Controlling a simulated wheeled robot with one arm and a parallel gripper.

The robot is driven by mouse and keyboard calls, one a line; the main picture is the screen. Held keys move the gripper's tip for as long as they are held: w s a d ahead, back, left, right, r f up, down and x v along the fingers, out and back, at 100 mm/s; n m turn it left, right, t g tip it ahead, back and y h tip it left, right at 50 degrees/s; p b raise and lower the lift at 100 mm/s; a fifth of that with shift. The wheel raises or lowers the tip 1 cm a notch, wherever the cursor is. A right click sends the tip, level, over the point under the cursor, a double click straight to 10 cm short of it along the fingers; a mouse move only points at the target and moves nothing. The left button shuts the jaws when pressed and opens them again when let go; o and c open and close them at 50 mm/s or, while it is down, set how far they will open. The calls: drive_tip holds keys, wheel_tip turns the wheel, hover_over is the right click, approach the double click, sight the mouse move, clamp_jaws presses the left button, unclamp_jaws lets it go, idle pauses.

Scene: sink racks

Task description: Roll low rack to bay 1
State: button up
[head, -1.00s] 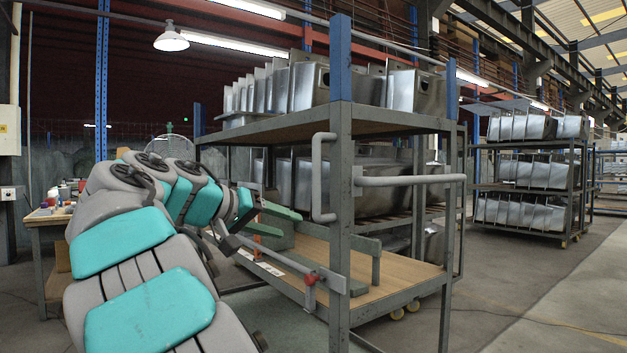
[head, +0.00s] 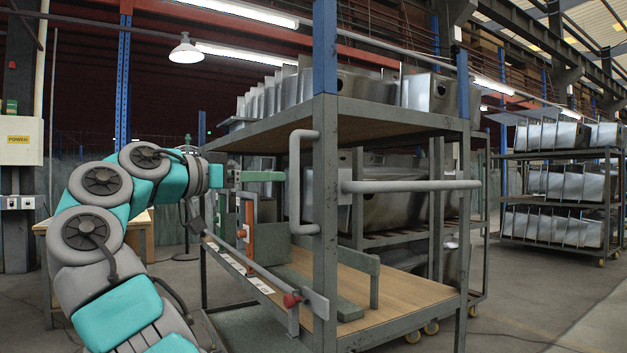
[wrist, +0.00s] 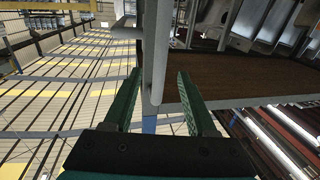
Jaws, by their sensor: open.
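A grey metal rack with wooden shelves (head: 395,295) stands close in front of me in the head view; I cannot tell if it is the low rack. Its front post carries an upright, bent grey handle (head: 294,185) and a horizontal grey bar (head: 410,186). My gripper (head: 284,176) has green fingers and is level with the upper part of the upright handle, at its left side. In the wrist view my gripper (wrist: 160,78) is open, with a grey handle bar (wrist: 156,60) between the fingers, not clamped. The bay markings are not seen.
Steel sinks (head: 340,88) fill the rack's top shelf. Another loaded sink rack (head: 560,190) stands at the back right. A wooden table (head: 140,230) is behind my arm. Open floor lies to the right.

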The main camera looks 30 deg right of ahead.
sight(291, 177)
drive_tip(key=shift+b+x, duration=0.3)
drive_tip(key=shift+x, duration=3.55)
clamp_jaws()
drive_tip(key=shift+w, duration=0.1)
